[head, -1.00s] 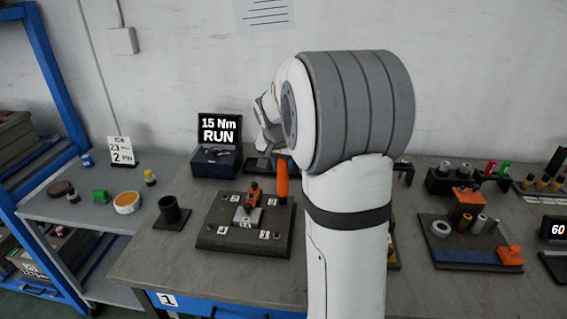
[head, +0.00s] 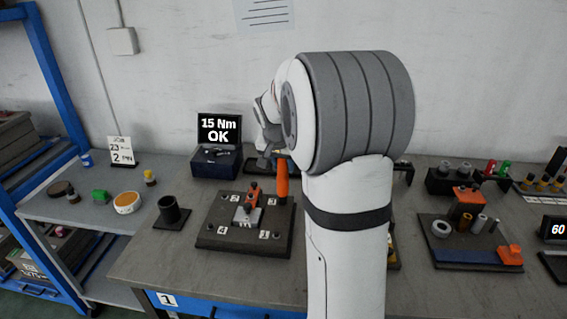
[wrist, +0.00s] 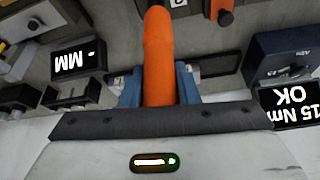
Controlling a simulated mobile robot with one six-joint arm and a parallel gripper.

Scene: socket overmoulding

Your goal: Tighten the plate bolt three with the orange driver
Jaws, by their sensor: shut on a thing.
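The orange driver (head: 282,180) hangs upright from my gripper (head: 277,154) over the back right corner of the dark plate (head: 221,239). In the wrist view its orange handle (wrist: 158,60) sits between the two blue fingers of my gripper (wrist: 158,85), which is shut on it. The plate carries number labels; 1, 2, 3 and 4 mark its bolt places, and an orange clamp (head: 253,190) stands at its middle. The driver's tip and the bolt under it are too small to make out. The display (head: 218,129) behind the plate reads "15 Nm OK".
A black cup (head: 172,212) stands left of the plate. On the right are a fixture board (head: 470,256) with an orange clamp and cylinders, and a black holder (head: 457,182). My arm hides the bench's middle. A side shelf (head: 60,205) at left holds small containers.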

